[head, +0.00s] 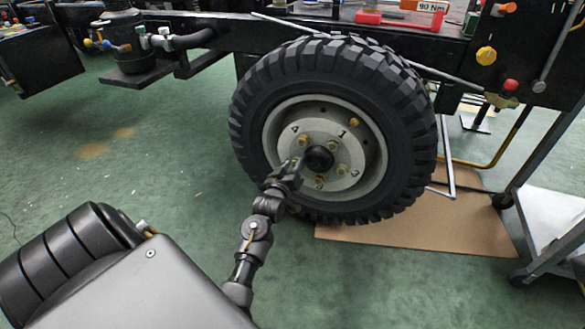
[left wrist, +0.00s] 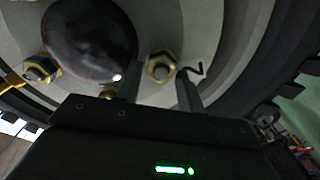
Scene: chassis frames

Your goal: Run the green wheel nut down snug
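The wheel (head: 408,120) has a pale rim with painted numerals and a dark round hub cap (head: 318,158). Several brass-yellow nuts show around the cap, such as one at upper right (head: 334,146); none looks clearly green. My left gripper (head: 296,164) is at the lower left of the cap, close to the rim. In the left wrist view a yellow nut on its stud (left wrist: 161,68) lies beyond and between the two fingertips (left wrist: 158,78), which stand apart. I cannot tell whether they touch it. The hub cap (left wrist: 88,40) is just left. My right gripper is not in view.
The black chassis frame (head: 225,32) runs above the wheel, with a red tray (head: 395,20) on top. A brown board (head: 430,228) lies under the wheel. A wheeled trolley (head: 550,215) stands at right.

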